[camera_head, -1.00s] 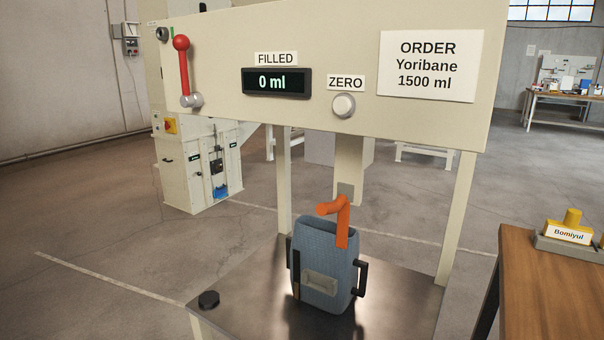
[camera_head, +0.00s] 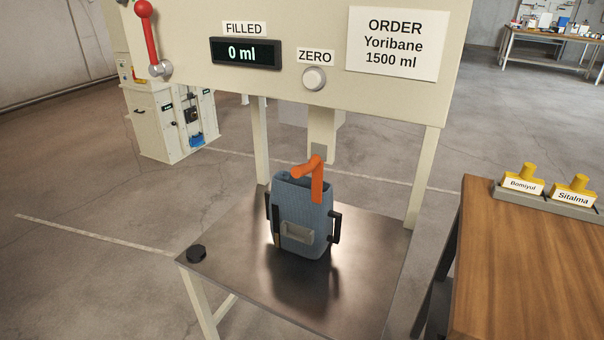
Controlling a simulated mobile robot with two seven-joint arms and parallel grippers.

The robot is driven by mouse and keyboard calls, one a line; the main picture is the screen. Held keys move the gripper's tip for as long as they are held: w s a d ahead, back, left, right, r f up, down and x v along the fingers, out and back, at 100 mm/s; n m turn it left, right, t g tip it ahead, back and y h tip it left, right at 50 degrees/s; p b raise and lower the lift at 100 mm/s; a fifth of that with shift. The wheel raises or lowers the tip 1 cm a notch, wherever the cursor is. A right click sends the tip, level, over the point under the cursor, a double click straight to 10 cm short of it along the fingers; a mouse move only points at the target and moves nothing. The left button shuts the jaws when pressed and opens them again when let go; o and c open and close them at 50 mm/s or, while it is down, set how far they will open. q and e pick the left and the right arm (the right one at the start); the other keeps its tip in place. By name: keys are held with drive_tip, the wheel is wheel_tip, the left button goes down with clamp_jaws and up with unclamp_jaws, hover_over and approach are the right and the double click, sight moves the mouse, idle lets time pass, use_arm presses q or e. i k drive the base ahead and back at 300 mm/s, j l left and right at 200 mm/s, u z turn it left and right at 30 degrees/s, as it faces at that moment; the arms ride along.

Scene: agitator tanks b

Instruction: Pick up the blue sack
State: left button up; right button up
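The blue sack (camera_head: 304,205) stands upright on the dark metal plate of the filling stand (camera_head: 232,248). It has a black handle on each side and a grey label patch on its front. An orange bent spout (camera_head: 317,180) hangs at the top of the sack, in front of its rear rim; I cannot tell whether it touches the sack. Neither of my grippers shows in the head view.
The filling panel (camera_head: 330,88) spans above the plate, with a red lever (camera_head: 147,35), a 0 ml display and a ZERO button. A wooden table (camera_head: 530,270) at right bears yellow labelled items.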

sight(299, 225)
drive_tip(key=i+j+z, duration=0.1)
drive_tip(key=j, duration=0.3)
drive_tip(key=i+j+z, duration=0.25)
drive_tip(key=i+j, duration=0.15)
drive_tip(key=j, duration=0.4)
drive_tip(key=i+j+z, duration=0.15)
drive_tip(key=j, duration=0.25)
drive_tip(key=i+j+z, duration=0.1)
drive_tip(key=j, duration=0.35)
